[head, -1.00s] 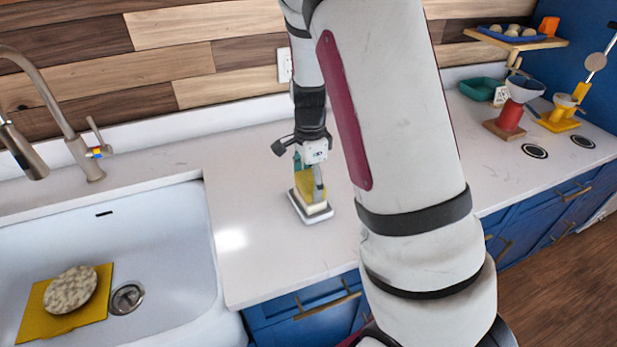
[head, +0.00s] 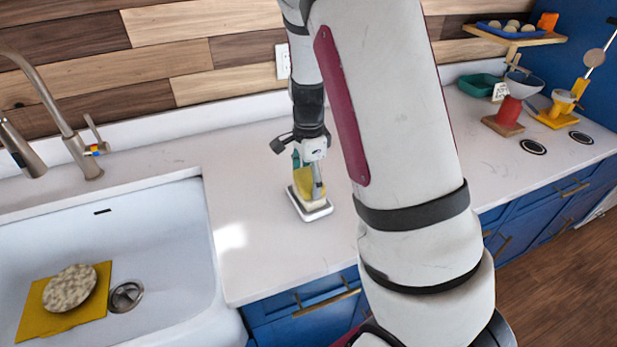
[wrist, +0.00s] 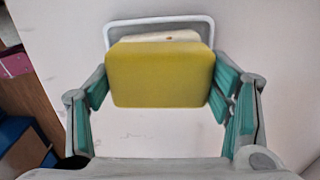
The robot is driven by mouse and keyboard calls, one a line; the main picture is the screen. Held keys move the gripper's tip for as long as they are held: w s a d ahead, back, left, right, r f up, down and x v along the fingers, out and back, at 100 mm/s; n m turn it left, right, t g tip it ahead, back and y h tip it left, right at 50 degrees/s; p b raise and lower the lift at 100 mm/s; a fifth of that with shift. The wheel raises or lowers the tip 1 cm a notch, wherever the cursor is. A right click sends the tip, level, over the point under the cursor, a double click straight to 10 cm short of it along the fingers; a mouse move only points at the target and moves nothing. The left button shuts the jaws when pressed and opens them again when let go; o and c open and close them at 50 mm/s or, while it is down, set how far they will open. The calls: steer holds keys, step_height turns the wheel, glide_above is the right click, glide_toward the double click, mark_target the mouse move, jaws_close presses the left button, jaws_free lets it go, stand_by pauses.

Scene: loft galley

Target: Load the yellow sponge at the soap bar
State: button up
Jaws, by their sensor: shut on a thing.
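The yellow sponge (head: 303,187) is upright between the teal-padded fingers of my gripper (head: 309,182). In the wrist view, the sponge (wrist: 160,76) fills the gap, and my gripper (wrist: 160,92) is shut on its two sides. A cream soap bar (wrist: 172,36) shows behind the sponge, in a white-rimmed dish (wrist: 208,32) on the counter. In the head view, the dish (head: 312,214) lies right under the sponge. The sponge hides most of the soap bar, and I cannot tell whether the two touch.
A white sink (head: 170,250) is at the left, with a tap (head: 55,105) behind it. A round speckled object (head: 69,288) lies on a yellow cloth (head: 40,318) in the sink. Counter (head: 240,165) around the dish is clear. A teal bowl (head: 480,86) and a red stand (head: 509,110) are at the right.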

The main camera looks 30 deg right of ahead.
mark_target(308, 177)
steer(key=shift+f, duration=0.4)
stand_by(1.3)
steer(key=shift+r+p, duration=1.75)
steer(key=shift+r, duration=1.8)
steer(key=w+a+f+n, duration=0.2)
steer(key=a+n, duration=0.2)
steer(key=n, duration=0.2)
steer(key=w+a+f+n, duration=0.1)
steer(key=w+a+n, duration=0.1)
steer(key=a+n, duration=0.2)
steer(key=w+a+f+n, duration=0.2)
steer(key=a+n, duration=0.2)
steer(key=n, duration=0.4)
steer(key=shift+w+f+n, duration=0.3)
steer(key=shift+w+n, duration=0.1)
steer(key=shift+w+a+f+n, duration=0.15)
steer(key=shift+a+f+n, duration=0.05)
steer(key=shift+a+n, duration=0.45)
